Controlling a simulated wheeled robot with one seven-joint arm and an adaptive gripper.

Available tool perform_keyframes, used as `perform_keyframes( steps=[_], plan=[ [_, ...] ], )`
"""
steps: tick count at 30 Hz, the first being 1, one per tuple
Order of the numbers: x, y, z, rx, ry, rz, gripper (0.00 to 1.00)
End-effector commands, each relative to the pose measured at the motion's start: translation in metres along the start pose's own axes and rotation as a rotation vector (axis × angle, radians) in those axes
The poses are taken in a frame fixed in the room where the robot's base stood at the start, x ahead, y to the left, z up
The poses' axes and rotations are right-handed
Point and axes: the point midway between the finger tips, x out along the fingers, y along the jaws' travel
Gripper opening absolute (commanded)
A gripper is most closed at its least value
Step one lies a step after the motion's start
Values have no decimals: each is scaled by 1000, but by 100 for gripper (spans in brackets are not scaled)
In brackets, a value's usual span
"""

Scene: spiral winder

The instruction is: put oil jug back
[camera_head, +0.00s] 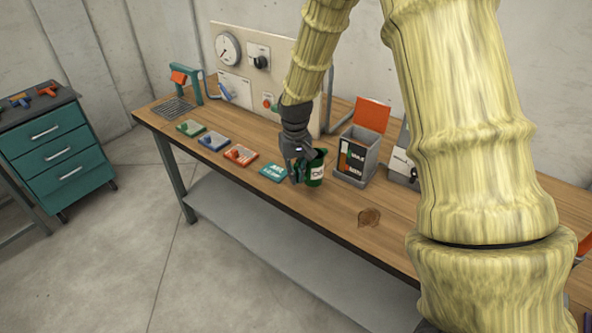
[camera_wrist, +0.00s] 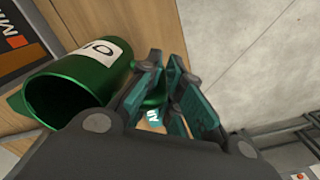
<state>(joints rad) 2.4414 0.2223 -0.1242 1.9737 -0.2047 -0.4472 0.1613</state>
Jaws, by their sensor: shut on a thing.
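The oil jug (camera_head: 316,168) is dark green with a white label and an open top. It looks about upright at the bench's front part, just right of the teal mat (camera_head: 272,173); whether it touches the bench I cannot tell. My gripper (camera_head: 298,172) is at its left side. In the wrist view the jug (camera_wrist: 80,88) fills the left, its open mouth toward the camera. My gripper's fingers (camera_wrist: 168,72) are shut on the jug at its handle side. The fingers hide most of the handle.
A grey bin with a raised orange lid (camera_head: 372,115) stands right of the jug. A brown spill-like patch (camera_head: 369,217) lies on the wooden bench (camera_head: 335,222). Several coloured pads, including a red one (camera_head: 240,155), line the front left. A gauge panel (camera_head: 262,70) stands behind.

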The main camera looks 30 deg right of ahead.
Motion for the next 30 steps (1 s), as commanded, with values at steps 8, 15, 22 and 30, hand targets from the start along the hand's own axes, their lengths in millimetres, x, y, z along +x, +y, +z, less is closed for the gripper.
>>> perform_keyframes(
  steps=[8,15,22,30],
  plan=[
    [3,12,-33,-1,0,0,0],
    [12,13,-34,-1,-2,1,0],
    [33,13,-34,-1,-1,1,0],
    [39,13,-34,-2,1,1,0]
  ],
)
